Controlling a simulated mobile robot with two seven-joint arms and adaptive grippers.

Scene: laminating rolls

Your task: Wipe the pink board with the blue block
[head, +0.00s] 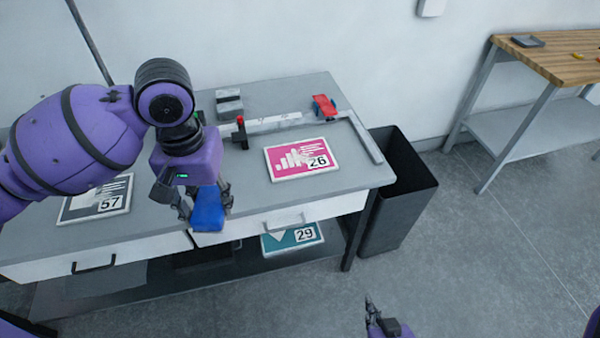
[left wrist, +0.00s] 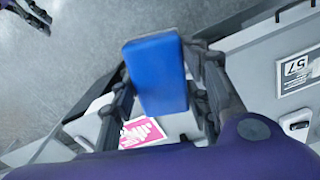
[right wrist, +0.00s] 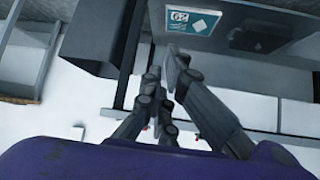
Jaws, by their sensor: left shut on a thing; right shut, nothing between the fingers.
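The pink board (head: 301,158), with white shapes and the number 26, lies flat on the right part of the grey table. Part of it shows in the left wrist view (left wrist: 142,133). My left gripper (head: 208,203) is shut on the blue block (head: 208,210), held near the table's front edge, left of the pink board and apart from it. The block fills the space between the fingers in the left wrist view (left wrist: 157,75). My right gripper (head: 370,305) is low in front of the table, over the floor, its fingers together and empty.
A dark board marked 57 (head: 95,200) lies at the table's left. A red and blue object (head: 324,106), a grey block (head: 229,102) and a ruler-like strip (head: 275,123) lie behind. A teal board marked 29 (head: 292,238) is on the lower shelf. A dark bin (head: 400,200) stands right.

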